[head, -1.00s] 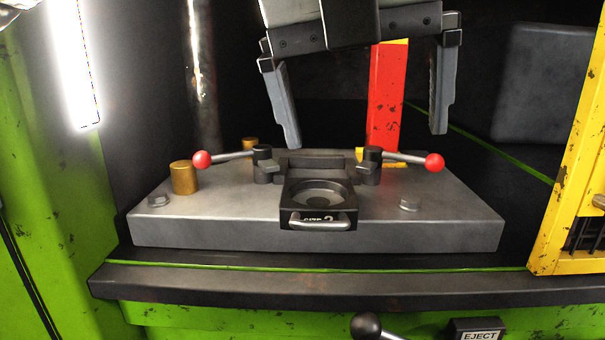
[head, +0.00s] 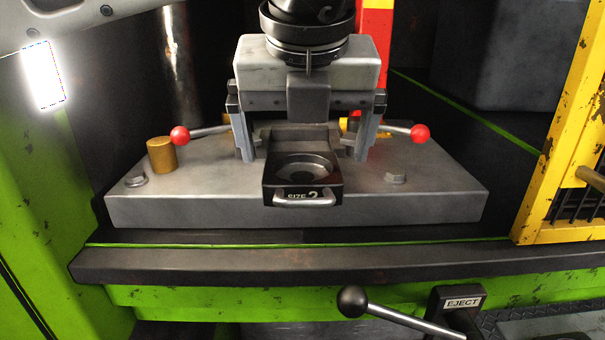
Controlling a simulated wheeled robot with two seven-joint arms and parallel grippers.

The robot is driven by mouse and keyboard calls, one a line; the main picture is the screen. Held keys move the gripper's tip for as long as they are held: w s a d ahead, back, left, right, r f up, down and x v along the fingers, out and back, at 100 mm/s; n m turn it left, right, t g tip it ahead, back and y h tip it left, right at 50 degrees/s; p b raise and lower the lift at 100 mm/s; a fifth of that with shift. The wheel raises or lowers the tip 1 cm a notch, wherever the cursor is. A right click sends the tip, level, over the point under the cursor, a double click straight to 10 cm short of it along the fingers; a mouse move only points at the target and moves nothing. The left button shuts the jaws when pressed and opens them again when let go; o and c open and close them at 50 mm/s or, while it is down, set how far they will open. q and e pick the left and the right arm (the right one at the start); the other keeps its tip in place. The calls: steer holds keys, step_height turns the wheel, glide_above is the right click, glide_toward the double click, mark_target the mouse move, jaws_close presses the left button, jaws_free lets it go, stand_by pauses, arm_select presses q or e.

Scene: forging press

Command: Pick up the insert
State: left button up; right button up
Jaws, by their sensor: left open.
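The insert (head: 303,187) is a dark block with a round recess, a "SIZE 2" label and a grey front handle (head: 304,199). It sits in the middle of the grey die plate (head: 420,208). My left gripper (head: 305,155) is open above and behind the insert. Its two fingers point down on either side, near the clamps, with the insert's handle in front of them. I cannot tell whether the fingers touch anything. The clamp levers with red knobs stick out to the left (head: 180,135) and right (head: 420,133). My right gripper is not in view.
A brass post (head: 161,155) and bolts stand on the plate. A yellow guard (head: 565,150) is at the right and a red column (head: 374,45) behind. The dark ledge (head: 300,262) in front is clear. A black-knobbed lever (head: 352,301) is by the EJECT sign (head: 463,302).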

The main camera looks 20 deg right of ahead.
mark_target(302, 177)
arm_select(q)
steer(key=p+x, duration=0.1)
steer(key=x, duration=0.3)
steer(key=shift+w+a+f, duration=0.1)
steer(key=c, duration=1.8)
steer(key=shift+c, duration=0.8)
